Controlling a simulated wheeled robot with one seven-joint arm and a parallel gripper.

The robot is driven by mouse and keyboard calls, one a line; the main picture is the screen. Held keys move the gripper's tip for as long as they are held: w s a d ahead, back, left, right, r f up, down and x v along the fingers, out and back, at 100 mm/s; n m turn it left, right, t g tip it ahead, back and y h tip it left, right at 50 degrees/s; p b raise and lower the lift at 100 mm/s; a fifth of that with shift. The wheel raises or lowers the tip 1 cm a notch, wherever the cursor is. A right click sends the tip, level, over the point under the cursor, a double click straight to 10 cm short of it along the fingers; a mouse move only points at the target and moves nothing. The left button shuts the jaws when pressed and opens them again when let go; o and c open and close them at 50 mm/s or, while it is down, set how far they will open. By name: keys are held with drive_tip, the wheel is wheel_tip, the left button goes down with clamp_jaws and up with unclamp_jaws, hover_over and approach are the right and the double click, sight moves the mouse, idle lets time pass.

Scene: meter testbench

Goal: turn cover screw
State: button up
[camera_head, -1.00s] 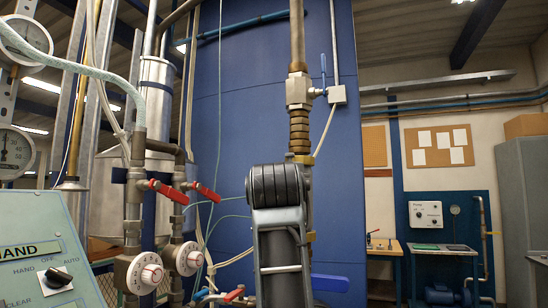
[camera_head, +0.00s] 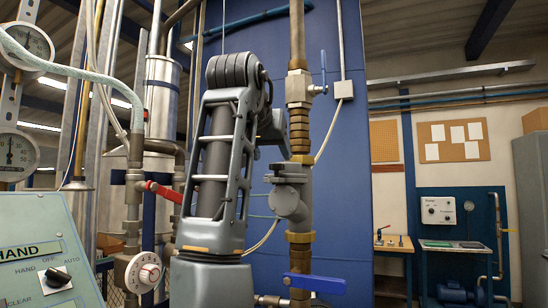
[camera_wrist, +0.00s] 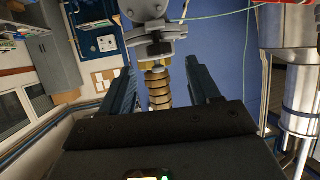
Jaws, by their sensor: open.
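A grey round meter body (camera_head: 288,203) sits on the vertical pipe in the head view, with a grey flange above it. It also shows at the top edge of the wrist view (camera_wrist: 150,10), cut off by the frame. I cannot make out the cover screw clearly. My gripper (camera_wrist: 150,88) is open in the wrist view, its two dark fingers apart with nothing held. The ribbed brass fitting (camera_wrist: 158,90) shows between the fingers, beyond them. In the head view my gripper is hidden behind my arm.
A blue lever (camera_head: 315,283) is below the meter, and a blue-handled valve (camera_head: 322,72) is above. A red-handled valve (camera_head: 163,190) and white dial knob (camera_head: 143,272) are at left. A control panel (camera_head: 40,255) stands at lower left. A blue wall (camera_head: 345,180) is behind.

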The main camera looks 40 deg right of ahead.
drive_tip(key=shift+p+x, duration=0.4)
drive_tip(key=shift+x, duration=1.8)
drive_tip(key=c, duration=1)
drive_tip(key=shift+w+a+m+g+h, duration=0.15)
drive_tip(key=shift+m+g+h, duration=0.15)
drive_tip(key=shift+m+g, duration=0.5)
drive_tip(key=shift+w+d+m+g+h, duration=0.15)
drive_tip(key=shift+m+g+h, duration=0.15)
drive_tip(key=shift+m+g, duration=0.55)
drive_tip(key=shift+w+a+m+g+h, duration=0.15)
drive_tip(key=shift+m+g+h, duration=0.15)
drive_tip(key=shift+m+g, duration=0.5)
drive_tip(key=o, duration=1)
drive_tip(key=shift+s, duration=0.1)
drive_tip(key=w+b+v, duration=0.1)
drive_tip(key=b+v, duration=0.1)
drive_tip(key=v, duration=0.5)
drive_tip(key=shift+s+a+r, duration=0.2)
drive_tip(key=shift+s+a, duration=0.15)
drive_tip(key=shift+s, duration=0.05)
